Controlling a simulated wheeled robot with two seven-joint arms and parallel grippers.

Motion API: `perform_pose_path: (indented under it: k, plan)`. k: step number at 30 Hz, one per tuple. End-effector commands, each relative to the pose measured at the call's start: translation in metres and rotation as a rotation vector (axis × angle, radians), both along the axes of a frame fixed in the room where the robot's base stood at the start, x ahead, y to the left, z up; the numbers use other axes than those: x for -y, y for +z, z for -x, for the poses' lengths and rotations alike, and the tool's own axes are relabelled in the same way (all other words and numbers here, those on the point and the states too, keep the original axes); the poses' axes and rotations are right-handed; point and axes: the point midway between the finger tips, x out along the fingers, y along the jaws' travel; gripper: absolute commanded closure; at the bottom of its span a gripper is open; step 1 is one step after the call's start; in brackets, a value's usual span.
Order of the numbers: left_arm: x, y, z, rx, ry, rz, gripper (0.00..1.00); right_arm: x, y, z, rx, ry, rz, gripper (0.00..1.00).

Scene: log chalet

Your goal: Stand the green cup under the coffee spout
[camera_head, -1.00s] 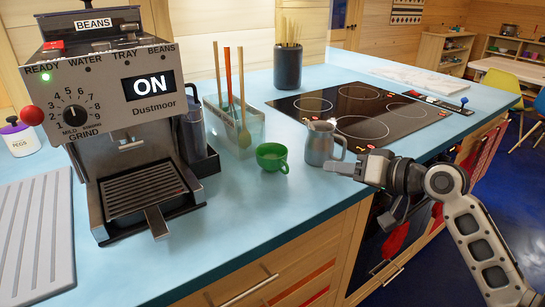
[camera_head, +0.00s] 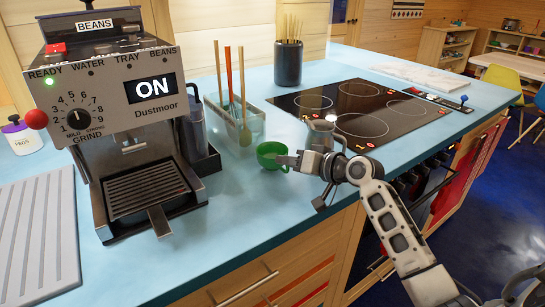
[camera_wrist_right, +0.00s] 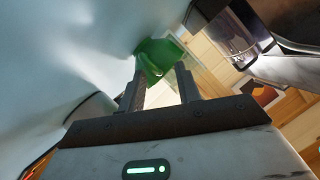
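The green cup (camera_head: 268,155) stands upright on the blue counter, to the right of the coffee machine (camera_head: 120,110). My right gripper (camera_head: 287,161) reaches in from the right, with its fingertips at the cup's right side. In the right wrist view, the two fingers (camera_wrist_right: 161,80) are apart and the green cup (camera_wrist_right: 162,58) shows at and just beyond their tips. I cannot tell whether they touch it. The coffee spout (camera_head: 130,146) sits above the drip tray (camera_head: 146,190), which is empty. My left gripper is out of view.
A metal pitcher (camera_head: 320,134) stands just behind my right gripper. A clear bin (camera_head: 238,124) with wooden utensils is behind the cup. The black cooktop (camera_head: 375,112) lies to the right.

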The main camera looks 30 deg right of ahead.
Motion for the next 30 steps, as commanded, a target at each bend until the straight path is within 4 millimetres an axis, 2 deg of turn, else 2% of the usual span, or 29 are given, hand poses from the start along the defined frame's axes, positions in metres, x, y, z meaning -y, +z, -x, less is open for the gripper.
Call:
perform_pose_path:
  k: [6,7,10,11,23,30]
  plan:
    - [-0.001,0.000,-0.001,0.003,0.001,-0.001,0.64,0.000,0.000,-0.001,0.001,0.000,0.001,0.67]
    - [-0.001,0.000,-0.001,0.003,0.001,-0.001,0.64,0.000,0.000,-0.001,0.001,0.000,0.001,0.69]
    - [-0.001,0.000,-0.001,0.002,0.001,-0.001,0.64,0.000,0.000,-0.001,0.001,0.000,0.001,0.97]
    - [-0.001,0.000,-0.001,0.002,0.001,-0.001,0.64,0.000,0.000,-0.001,0.001,0.000,0.001,1.00]
    - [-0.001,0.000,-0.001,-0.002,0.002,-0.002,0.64,0.000,0.002,-0.001,0.002,0.000,0.002,1.00]
    - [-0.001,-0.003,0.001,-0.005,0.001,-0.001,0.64,0.000,0.023,-0.001,0.006,0.000,0.005,1.00]
